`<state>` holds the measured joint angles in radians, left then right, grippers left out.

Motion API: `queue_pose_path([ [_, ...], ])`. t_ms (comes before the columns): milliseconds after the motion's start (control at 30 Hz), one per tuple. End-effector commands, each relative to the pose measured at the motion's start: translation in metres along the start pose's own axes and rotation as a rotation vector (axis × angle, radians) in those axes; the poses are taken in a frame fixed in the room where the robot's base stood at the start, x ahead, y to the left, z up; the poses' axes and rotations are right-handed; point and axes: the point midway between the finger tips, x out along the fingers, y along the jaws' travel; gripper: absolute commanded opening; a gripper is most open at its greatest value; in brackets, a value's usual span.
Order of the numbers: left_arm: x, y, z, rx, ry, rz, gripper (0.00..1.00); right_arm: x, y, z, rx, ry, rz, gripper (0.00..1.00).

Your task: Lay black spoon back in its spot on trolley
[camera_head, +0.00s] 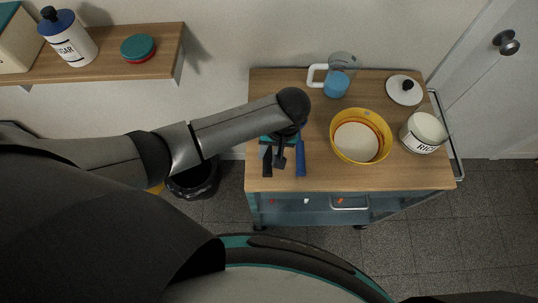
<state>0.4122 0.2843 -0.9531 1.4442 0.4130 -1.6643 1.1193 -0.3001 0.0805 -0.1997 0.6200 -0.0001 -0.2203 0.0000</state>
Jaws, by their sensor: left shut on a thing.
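My left arm reaches in from the left, and my left gripper (283,148) is over the left part of the wooden-topped trolley (315,179). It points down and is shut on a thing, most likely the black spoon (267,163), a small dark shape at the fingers. The wrist hides much of it, and I cannot tell whether it touches the trolley top. My right gripper is not in view.
On the trolley are a yellow pot (334,144), a jug with blue contents (336,85), a white lid with a black knob (404,90) and a rice canister (422,133). The trolley's front strip is clear. A dark bin (195,182) stands left of it.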

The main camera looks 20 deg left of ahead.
Motion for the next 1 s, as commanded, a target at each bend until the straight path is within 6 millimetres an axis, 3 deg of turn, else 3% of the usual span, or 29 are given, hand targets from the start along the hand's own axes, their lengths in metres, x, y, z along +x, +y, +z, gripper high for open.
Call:
queue_pose_path([
  [133, 0.02, 0.005, 0.0, 0.0, 0.0, 0.0, 0.0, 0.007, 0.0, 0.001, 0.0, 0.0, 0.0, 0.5],
  [567, 0.025, 0.006, 0.0, 0.0, -0.001, 0.001, 0.0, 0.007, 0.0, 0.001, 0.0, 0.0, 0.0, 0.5],
  [600, 0.025, 0.006, 0.0, 0.0, -0.001, 0.001, 0.33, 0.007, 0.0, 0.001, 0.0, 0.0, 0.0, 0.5],
  [833, 0.025, 0.005, 0.0, 0.0, 0.0, 0.001, 0.59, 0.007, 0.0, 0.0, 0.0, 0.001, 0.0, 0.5],
  [1000, 0.025, 0.005, 0.0, 0.0, 0.0, 0.0, 0.6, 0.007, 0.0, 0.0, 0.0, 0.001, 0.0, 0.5],
])
